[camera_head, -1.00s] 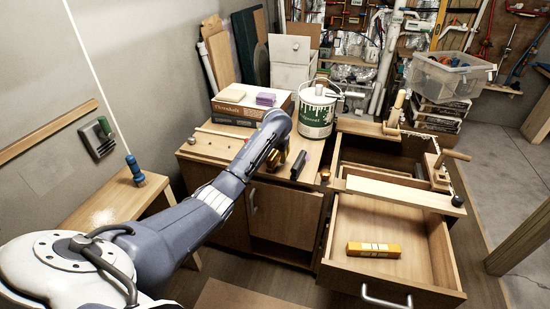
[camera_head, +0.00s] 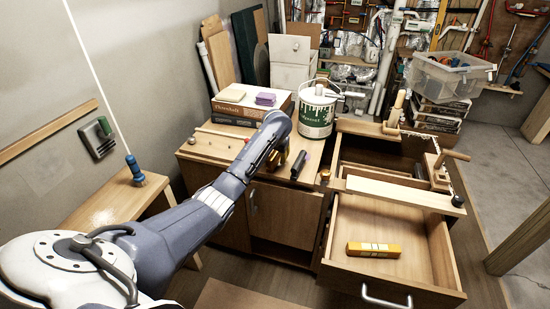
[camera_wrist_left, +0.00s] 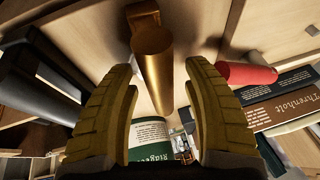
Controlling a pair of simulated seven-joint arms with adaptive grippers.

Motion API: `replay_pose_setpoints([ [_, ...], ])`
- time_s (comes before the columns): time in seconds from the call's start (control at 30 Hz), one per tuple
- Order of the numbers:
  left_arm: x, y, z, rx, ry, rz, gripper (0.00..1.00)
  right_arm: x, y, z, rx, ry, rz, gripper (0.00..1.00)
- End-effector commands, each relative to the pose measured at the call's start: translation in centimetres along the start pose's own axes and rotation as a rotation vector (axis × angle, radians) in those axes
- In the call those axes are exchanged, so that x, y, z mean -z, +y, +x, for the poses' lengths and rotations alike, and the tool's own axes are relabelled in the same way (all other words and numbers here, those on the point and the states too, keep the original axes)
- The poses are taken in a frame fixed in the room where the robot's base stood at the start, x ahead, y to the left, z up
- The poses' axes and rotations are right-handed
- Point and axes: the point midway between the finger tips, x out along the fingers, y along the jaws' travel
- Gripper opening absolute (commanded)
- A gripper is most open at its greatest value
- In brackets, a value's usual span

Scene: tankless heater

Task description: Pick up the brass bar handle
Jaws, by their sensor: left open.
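The brass bar handle (camera_wrist_left: 153,62) is a smooth, brass-coloured cylinder in the left wrist view. It lies between the two yellow-brown finger pads of my left gripper (camera_wrist_left: 158,80), with a gap on each side. A brass block (camera_wrist_left: 143,13) shows at its far end. My left gripper (camera_head: 273,160) is open above the cabinet top in the head view. There the arm and gripper largely hide the spot, and I cannot clearly make out the bar. My right gripper is in no view.
A black-handled tool (camera_head: 298,165) lies close right of the gripper. A paint can (camera_head: 317,110) and stacked boxes (camera_head: 238,119) stand behind. An open drawer (camera_head: 428,268) with a yellow box (camera_head: 373,250) is at right. A red cylinder (camera_wrist_left: 245,73) shows in the wrist view.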

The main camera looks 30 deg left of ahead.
Motion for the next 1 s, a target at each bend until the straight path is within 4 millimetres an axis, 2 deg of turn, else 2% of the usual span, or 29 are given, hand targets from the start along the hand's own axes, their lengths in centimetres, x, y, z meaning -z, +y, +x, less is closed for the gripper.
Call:
replay_pose_setpoints([
  [0.07, -0.01, 0.01, 0.00, 0.000, 0.000, 0.000, 0.51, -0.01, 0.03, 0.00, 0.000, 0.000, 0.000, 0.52],
  [0.5, -0.01, 0.01, 0.00, 0.000, 0.000, 0.000, 0.00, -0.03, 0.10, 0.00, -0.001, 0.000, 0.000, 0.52],
  [1.0, 0.10, -0.05, -0.20, 0.001, 0.001, 0.001, 0.00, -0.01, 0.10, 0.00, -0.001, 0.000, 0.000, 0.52],
])
